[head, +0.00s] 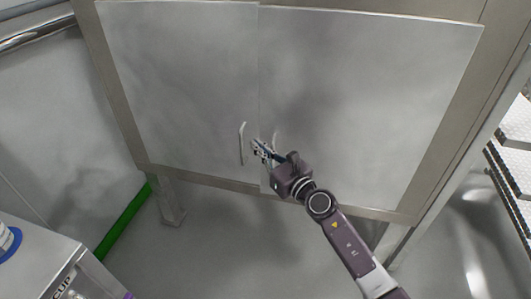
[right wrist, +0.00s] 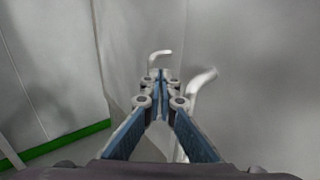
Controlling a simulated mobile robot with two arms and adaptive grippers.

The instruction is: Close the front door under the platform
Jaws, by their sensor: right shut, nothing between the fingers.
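The cabinet under the platform has two pale grey door panels, a left door (head: 180,80) and a right door (head: 370,100), meeting at a vertical seam. The left door's handle (head: 242,143) is a pale upright bar. The right door's handle (head: 275,138) is partly hidden by my right gripper (head: 258,147). That gripper is shut and empty, close to the doors between the two handles. In the right wrist view its fingertips (right wrist: 160,76) meet, with a handle (right wrist: 203,80) just to their right. My left gripper is out of view.
A metal frame (head: 455,120) with legs surrounds the doors. A grey box-like unit (head: 45,255) stands at the lower left. A green strip (head: 123,220) runs along the wall base. Shelving (head: 510,185) is at the right. Floor (head: 225,245) before the doors is clear.

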